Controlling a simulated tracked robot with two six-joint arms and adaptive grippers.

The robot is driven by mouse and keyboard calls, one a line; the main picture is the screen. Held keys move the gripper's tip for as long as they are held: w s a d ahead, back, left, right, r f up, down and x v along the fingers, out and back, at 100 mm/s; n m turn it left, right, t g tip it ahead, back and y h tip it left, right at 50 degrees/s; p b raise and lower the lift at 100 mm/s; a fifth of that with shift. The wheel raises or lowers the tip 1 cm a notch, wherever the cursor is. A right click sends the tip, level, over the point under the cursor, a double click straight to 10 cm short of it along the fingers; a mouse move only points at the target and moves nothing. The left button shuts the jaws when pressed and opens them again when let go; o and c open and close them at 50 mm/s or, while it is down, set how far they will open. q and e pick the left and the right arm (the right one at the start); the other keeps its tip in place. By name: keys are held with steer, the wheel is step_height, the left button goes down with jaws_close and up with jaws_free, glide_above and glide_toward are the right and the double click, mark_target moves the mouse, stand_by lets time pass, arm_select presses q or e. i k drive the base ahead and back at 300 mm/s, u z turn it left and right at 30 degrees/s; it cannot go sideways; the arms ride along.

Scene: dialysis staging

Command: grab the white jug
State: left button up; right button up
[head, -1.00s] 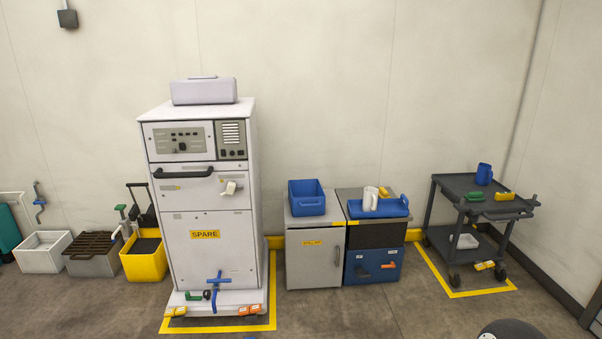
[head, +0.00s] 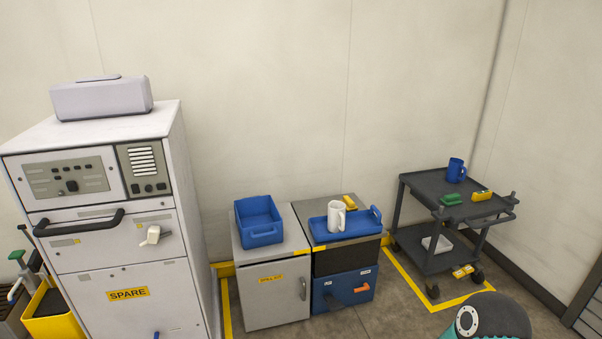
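The white jug (head: 336,216) stands upright in the head view, on the blue tray (head: 360,224) on top of the right-hand low cabinet. Its handle is on the right side. A teal and dark rounded part of my own body shows at the bottom right edge. Neither of my grippers is in view.
A blue bin (head: 258,221) sits on the grey cabinet (head: 273,293) left of the jug. A yellow object (head: 349,202) lies behind the jug. A dark cart (head: 436,189) with a blue jug (head: 456,170) stands to the right. The tall SPARE machine (head: 110,220) fills the left.

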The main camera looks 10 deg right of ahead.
mark_target(336, 222)
steer(key=z, duration=0.1)
steer(key=i, duration=1.4)
steer(key=z, duration=0.3)
steer(key=i, duration=1.35)
steer(key=z, duration=0.1)
